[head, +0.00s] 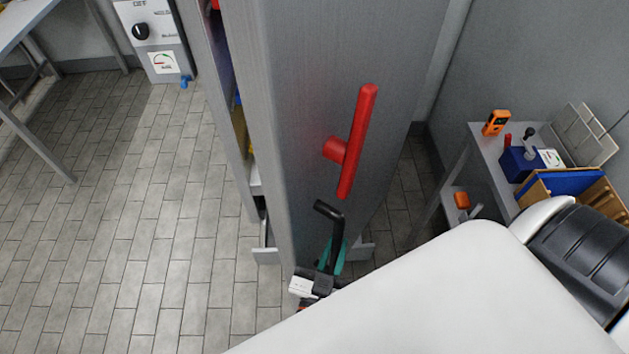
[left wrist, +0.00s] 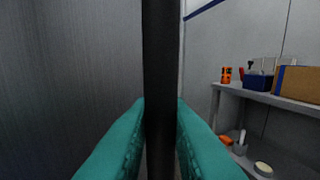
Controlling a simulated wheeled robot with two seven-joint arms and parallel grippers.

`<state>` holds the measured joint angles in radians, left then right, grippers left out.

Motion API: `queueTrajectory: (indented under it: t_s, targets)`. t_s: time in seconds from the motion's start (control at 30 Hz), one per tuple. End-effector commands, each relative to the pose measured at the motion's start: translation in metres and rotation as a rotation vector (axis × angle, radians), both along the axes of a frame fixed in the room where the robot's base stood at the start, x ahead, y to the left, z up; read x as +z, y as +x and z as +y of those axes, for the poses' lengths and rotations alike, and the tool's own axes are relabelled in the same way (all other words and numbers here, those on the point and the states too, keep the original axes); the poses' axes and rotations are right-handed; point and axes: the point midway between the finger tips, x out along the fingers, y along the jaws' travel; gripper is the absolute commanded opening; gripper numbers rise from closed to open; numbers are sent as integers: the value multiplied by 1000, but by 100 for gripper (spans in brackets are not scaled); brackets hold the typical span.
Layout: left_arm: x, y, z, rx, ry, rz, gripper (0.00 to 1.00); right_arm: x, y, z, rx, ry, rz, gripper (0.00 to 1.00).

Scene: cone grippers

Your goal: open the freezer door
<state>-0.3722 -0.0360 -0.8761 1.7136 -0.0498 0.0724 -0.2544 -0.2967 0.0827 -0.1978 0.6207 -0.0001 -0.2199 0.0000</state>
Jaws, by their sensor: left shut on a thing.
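The freezer door (head: 310,120) is a tall grey metal panel in the middle of the head view. It stands ajar, with a gap along its left edge where the interior shows. A red T-shaped lever (head: 358,140) sits on its face. Below it is a black bar handle (head: 330,212), which also shows upright in the left wrist view (left wrist: 161,60). My left gripper (head: 333,258) is at the lower part of this handle. In the left wrist view its teal fingers (left wrist: 161,115) are shut on the bar, one on each side. My right gripper is out of view.
Blue and yellow items (head: 240,130) show inside the gap. A grey side table (head: 470,165) with an orange device (head: 495,123) and a blue box (head: 520,165) stands at right. A white panel with a dial (head: 155,40) is at the back left. The tiled floor (head: 120,220) at left is clear.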

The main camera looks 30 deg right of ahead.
Motion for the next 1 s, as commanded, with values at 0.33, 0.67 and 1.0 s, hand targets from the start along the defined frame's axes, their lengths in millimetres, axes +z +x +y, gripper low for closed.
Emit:
queueTrajectory:
  t_s: [0.33,0.67,1.0]
  targets:
    - [3,-20,-10,43,-5,-5,0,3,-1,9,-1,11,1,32]
    - [3,-20,-10,44,-5,-6,0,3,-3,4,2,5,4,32]
    - [1,-21,-10,43,-3,-4,36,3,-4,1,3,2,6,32]
